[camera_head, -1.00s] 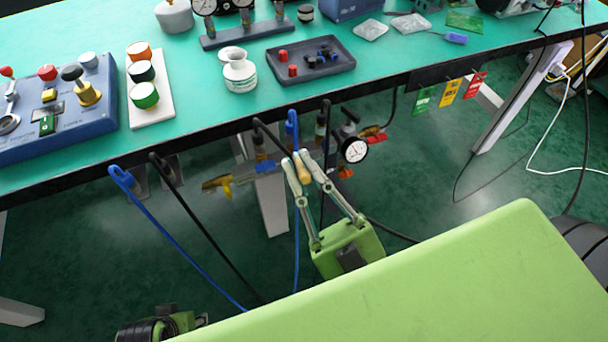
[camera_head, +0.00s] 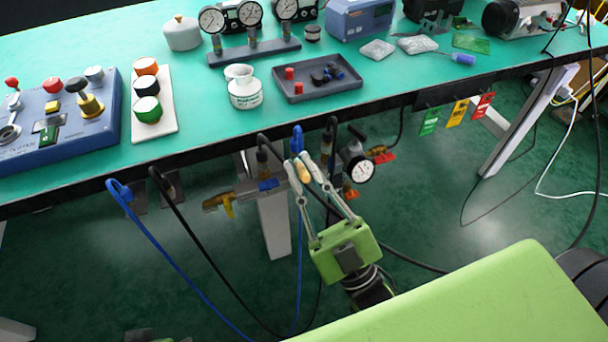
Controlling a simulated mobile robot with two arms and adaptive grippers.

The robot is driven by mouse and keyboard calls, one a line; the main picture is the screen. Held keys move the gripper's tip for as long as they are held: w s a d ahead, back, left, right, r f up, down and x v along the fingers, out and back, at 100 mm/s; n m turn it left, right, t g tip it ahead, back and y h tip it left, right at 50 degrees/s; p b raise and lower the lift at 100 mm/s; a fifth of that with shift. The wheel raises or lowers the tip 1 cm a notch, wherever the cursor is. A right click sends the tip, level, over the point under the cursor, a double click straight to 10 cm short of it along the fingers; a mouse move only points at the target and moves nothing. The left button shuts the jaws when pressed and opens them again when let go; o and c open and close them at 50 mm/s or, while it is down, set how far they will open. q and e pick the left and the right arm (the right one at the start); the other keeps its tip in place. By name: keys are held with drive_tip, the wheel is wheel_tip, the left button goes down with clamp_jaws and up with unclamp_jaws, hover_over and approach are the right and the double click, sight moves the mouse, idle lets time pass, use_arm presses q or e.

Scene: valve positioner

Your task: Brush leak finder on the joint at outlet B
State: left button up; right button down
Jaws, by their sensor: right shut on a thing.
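My right gripper (camera_head: 304,172) is below the table's front edge, its two long fingers shut on a tan, wooden-looking handle (camera_head: 303,172). The handle's far end is hidden among the fittings, so I cannot see any bristles or whether they touch a joint. The pipework under the edge has a brass-yellow valve lever (camera_head: 222,204), a blue hose (camera_head: 297,142) just beyond my fingertips, black hoses on either side and a round gauge (camera_head: 362,170) to the right. I cannot read which outlet is B. A white open-necked jar with a label (camera_head: 244,88) stands on the table. My left gripper is not in view.
Hoses hang to the floor at left. Tags (camera_head: 456,112) hang from the edge at right.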

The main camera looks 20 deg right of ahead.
drive_tip(key=shift+w, duration=0.1)
drive_tip(key=shift+w+d+f, duration=0.15)
drive_tip(key=shift+w+f, duration=0.05)
drive_tip(key=shift+w, duration=0.35)
idle(0.8)
drive_tip(key=shift+d, duration=0.25)
idle(0.4)
drive_tip(key=shift+s, duration=0.1)
